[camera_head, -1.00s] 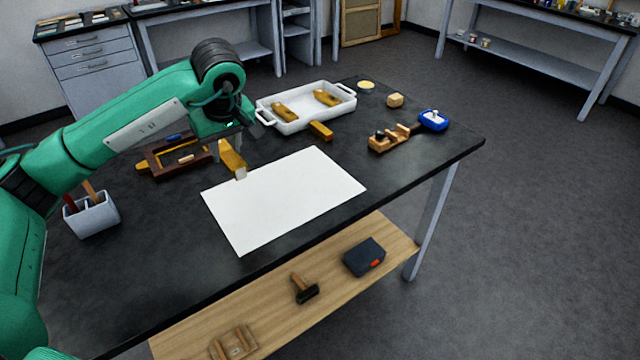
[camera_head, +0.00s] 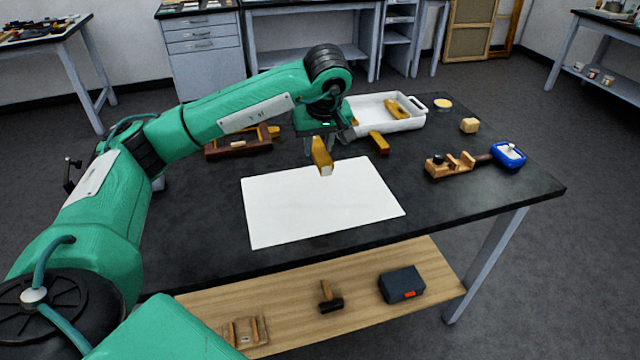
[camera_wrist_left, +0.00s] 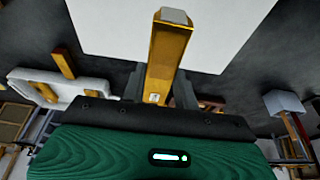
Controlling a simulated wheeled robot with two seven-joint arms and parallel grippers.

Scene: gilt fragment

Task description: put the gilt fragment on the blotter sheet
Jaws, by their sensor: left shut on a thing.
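The gilt fragment (camera_head: 321,152) is a golden bar with a pale end. My left gripper (camera_head: 322,148) is shut on it and holds it over the back edge of the blotter sheet; the exact height above the sheet is hard to tell. The fragment also shows in the left wrist view (camera_wrist_left: 168,55), pointing away from the fingers. The blotter sheet (camera_head: 320,210) is a large white rectangle lying flat on the dark table, with nothing else on it. It also shows in the left wrist view (camera_wrist_left: 120,25). My right gripper is not in view.
A white tray (camera_head: 415,124) with a golden piece in it stands behind the sheet. Another golden piece (camera_head: 379,143) lies before the tray. A wooden frame (camera_head: 238,146) lies behind left.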

